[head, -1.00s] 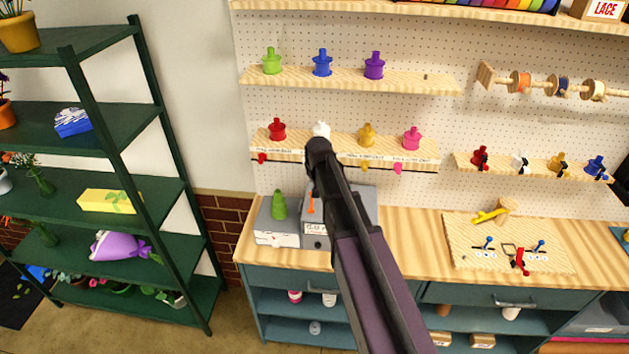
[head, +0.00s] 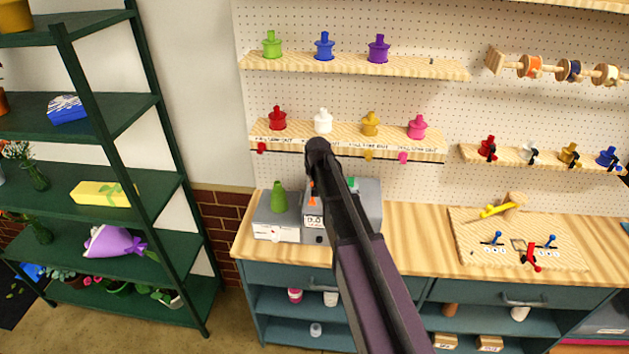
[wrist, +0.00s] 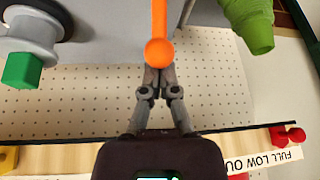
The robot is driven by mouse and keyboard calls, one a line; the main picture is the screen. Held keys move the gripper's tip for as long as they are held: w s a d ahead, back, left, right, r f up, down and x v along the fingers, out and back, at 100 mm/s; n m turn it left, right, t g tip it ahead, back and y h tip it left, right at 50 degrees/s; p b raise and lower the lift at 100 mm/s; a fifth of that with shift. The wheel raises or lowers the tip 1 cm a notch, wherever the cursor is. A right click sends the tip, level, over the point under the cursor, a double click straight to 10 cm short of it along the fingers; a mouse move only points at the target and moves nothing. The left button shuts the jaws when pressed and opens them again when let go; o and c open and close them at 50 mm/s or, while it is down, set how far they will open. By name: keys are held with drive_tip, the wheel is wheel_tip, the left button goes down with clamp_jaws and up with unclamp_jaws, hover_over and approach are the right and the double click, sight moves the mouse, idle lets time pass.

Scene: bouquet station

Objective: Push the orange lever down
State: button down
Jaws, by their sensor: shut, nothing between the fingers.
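The orange lever (wrist: 158,40) shows in the wrist view as a straight rod with a round ball end, on a grey machine (wrist: 110,30). My gripper (wrist: 157,75) is shut and empty, its fingertips right at the ball end; I cannot tell whether they touch it. In the head view the orange lever (head: 312,196) is a small orange piece on the front of the grey machine (head: 368,205), partly hidden by my arm. The gripper itself is hidden behind my arm there.
A green cone (head: 279,197) stands on the grey box left of the lever. A green block (wrist: 22,70) on a grey wheel is on the machine's other side. The bench right of the machine (head: 420,240) is clear.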

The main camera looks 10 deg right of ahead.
drive_tip(key=shift+w+f, duration=0.2)
drive_tip(key=shift+f, duration=0.25)
